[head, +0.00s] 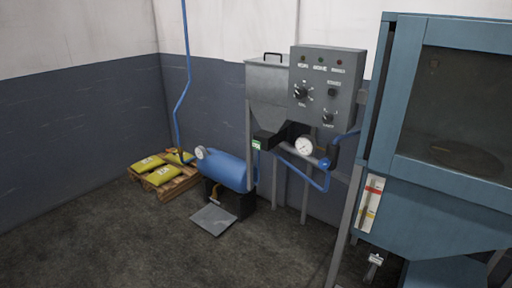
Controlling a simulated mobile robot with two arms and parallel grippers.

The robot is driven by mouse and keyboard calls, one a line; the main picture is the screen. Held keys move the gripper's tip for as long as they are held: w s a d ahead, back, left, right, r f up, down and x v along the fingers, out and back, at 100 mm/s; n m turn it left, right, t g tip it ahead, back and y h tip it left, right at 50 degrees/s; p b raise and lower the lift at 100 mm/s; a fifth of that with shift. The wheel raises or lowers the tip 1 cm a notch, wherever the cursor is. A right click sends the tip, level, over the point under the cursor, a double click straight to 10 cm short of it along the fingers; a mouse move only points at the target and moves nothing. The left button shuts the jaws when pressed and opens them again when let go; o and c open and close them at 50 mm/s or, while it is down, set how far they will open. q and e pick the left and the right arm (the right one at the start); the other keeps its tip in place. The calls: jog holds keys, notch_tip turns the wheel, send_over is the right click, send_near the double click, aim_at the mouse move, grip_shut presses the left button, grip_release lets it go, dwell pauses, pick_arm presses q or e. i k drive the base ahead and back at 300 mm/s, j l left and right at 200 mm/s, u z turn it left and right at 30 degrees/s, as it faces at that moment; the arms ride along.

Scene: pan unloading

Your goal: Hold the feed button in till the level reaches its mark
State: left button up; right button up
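A grey control box (325,87) is on the wall side, with a row of small lamps along its top and several black knobs below. I cannot tell which part, if any, is the feed button. A grey hopper (268,82) with a black top handle stands left of the box, and a black chute (271,138) with a small green label is below it. A white upright strip (370,203) with red and yellow marks is on the front of the blue cabinet (425,205); its reading is too small to tell. Neither gripper is in view.
A blue tank (226,169) with a gauge lies on a black base, with a grey plate (213,219) on the floor before it. Yellow bags (163,175) lie on a wooden pallet at left. A round gauge (304,146) and blue hose are under the box. The front-left floor is clear.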

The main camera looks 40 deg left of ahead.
aim_at(255, 145)
jog(key=i+j+u, duration=0.15)
jog(key=i+j, duration=1.65)
jog(key=i, duration=0.1)
